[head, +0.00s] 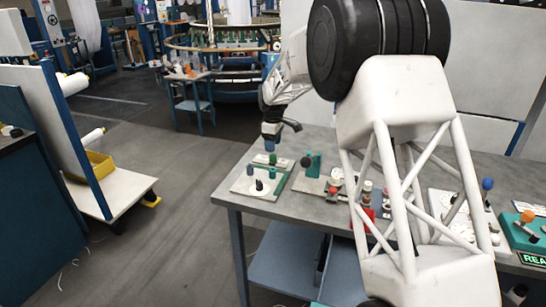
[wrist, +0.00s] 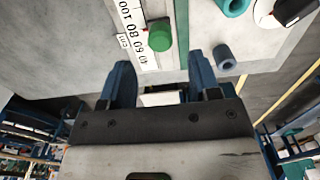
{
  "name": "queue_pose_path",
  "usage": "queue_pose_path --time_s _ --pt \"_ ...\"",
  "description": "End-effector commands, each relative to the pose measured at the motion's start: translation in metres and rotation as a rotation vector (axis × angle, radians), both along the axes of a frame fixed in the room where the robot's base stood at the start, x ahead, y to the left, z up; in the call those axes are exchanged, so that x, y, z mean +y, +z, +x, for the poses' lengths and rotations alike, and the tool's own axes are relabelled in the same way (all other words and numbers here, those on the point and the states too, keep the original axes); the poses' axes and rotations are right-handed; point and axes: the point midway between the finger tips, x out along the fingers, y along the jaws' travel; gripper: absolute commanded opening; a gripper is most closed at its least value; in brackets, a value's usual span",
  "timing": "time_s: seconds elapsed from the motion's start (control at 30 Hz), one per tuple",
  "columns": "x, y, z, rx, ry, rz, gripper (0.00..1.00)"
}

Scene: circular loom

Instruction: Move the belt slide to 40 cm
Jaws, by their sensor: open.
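The belt slide has a green cylindrical knob (wrist: 160,36) beside a white printed scale (wrist: 130,22) in the wrist view. The scale reads in cm, appears upside down, and shows 40, 60, 80 and 100. The knob stands beside the 60 to 80 stretch; its exact reading is unclear. In the head view the small green knob (head: 273,158) is at the table's left end. My gripper (wrist: 159,72) is open and empty, its blue fingers apart, with the knob beyond the tips. In the head view my gripper (head: 271,138) hangs just above the slide.
A blue-grey peg (wrist: 224,57) stands right of the fingers, with a teal ring (wrist: 234,5) beyond it. A round white dial (head: 259,187) lies in front of the slide. A green upright fixture (head: 313,164) stands to its right. My arm hides the table's middle.

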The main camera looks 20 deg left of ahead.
Motion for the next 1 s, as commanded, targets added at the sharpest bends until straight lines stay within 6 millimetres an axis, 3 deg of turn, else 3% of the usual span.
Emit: queue_pose_path --time_s 0.43,0.9,1.0 --pt "0.000 -0.050 0.000 0.001 0.000 0.000 0.57" --pt "0.000 -0.059 0.000 -0.001 0.000 0.000 0.57" --pt "0.000 -0.059 0.000 -0.001 0.000 0.000 0.43"
